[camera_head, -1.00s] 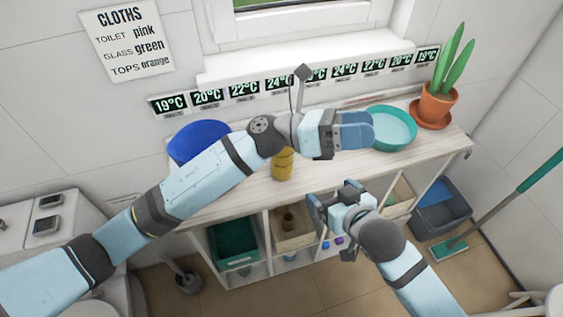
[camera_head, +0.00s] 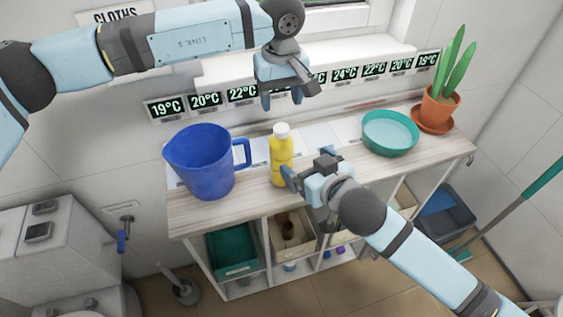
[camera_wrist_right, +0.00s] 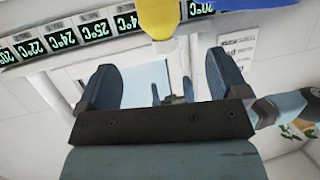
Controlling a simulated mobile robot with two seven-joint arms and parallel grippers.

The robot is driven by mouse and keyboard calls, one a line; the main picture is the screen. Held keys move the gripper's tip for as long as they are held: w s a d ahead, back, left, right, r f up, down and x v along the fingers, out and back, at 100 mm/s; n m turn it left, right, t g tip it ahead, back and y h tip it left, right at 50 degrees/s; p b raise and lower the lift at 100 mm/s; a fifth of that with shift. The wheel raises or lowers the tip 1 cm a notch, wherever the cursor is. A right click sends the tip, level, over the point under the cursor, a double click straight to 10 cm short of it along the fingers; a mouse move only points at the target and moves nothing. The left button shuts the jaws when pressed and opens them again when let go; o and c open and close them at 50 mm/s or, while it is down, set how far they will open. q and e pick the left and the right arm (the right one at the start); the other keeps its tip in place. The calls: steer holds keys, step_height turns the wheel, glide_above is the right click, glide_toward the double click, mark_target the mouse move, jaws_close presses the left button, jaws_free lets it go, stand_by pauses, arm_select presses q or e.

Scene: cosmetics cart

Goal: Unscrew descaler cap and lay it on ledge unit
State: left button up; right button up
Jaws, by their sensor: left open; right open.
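The yellow descaler bottle (camera_head: 282,165) stands upright on the wooden top of the ledge unit (camera_head: 240,205). Its white cap (camera_head: 281,131) is on it. In the right wrist view the bottle (camera_wrist_right: 172,14) appears upside down at the top, with the cap (camera_wrist_right: 165,46) below it. My left gripper (camera_head: 282,100) is open and empty, pointing down above the cap, apart from it. My right gripper (camera_head: 304,172) is open and empty, just right of the bottle's lower part. In the right wrist view its two fingers (camera_wrist_right: 162,82) are spread wide.
A blue jug (camera_head: 205,165) stands left of the bottle. A teal bowl (camera_head: 390,133) and a potted plant (camera_head: 438,105) stand to the right. Temperature displays (camera_head: 205,100) line the wall behind. Pale sheets lie on the top beside the bottle.

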mark_target(281, 143)
steer(key=x, duration=1.1)
steer(key=shift+w+a+f, duration=0.15)
steer(key=shift+w+a, duration=0.1)
steer(key=shift+w, duration=0.05)
steer(key=c, duration=1.2)
arm_select(q)
steer(key=shift+f, duration=0.1)
steer(key=shift+c, duration=1)
arm_select(e)
jaws_close()
arm_select(q)
steer(key=shift+f, duration=3.95)
steer(key=shift+c, duration=0.2)
steer(key=c, duration=0.7)
steer(key=n, duration=0.6)
steer(key=shift+n, duration=0.3)
